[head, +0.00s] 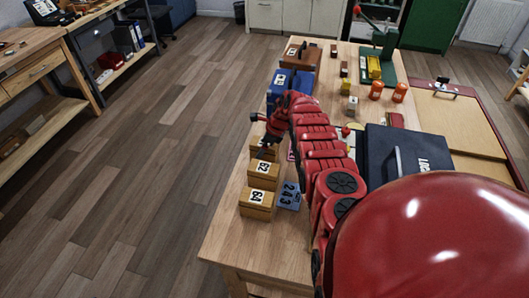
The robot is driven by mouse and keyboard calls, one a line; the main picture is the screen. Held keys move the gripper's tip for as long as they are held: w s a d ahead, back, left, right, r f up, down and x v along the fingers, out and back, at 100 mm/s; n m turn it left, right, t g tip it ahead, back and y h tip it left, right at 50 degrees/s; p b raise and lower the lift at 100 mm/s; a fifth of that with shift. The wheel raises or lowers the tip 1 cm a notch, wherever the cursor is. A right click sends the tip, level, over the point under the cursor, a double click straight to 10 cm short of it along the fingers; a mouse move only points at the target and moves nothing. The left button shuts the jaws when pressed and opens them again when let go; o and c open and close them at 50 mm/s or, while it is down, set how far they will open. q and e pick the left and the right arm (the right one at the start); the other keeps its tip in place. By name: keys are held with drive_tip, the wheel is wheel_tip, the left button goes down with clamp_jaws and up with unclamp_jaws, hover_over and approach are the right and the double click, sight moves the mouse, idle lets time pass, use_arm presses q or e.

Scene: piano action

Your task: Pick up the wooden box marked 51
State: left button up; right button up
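Several wooden boxes with white number labels stand in a row along the left edge of the workbench (224,236). The nearest box (257,211) reads 64, and the one behind it (262,182) seems to read 52 or 62. A third wooden box (257,149) stands behind these, partly covered by my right gripper (265,146); I cannot read its label. No label reading 51 is legible. My red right arm reaches over the bench from the lower right, its gripper at the third box. Whether its fingers are closed on that box is unclear. My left gripper is out of view.
A blue card marked 243 (289,196) lies beside the box marked 64. A dark blue case (411,150) is right of my arm. Blue boxes (279,81), a brown box (302,55), orange containers (376,90) and a green press (384,40) stand farther back. Open floor lies left.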

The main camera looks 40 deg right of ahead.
drive_tip(key=shift+f, duration=0.3)
idle(0.5)
clamp_jaws()
idle(0.4)
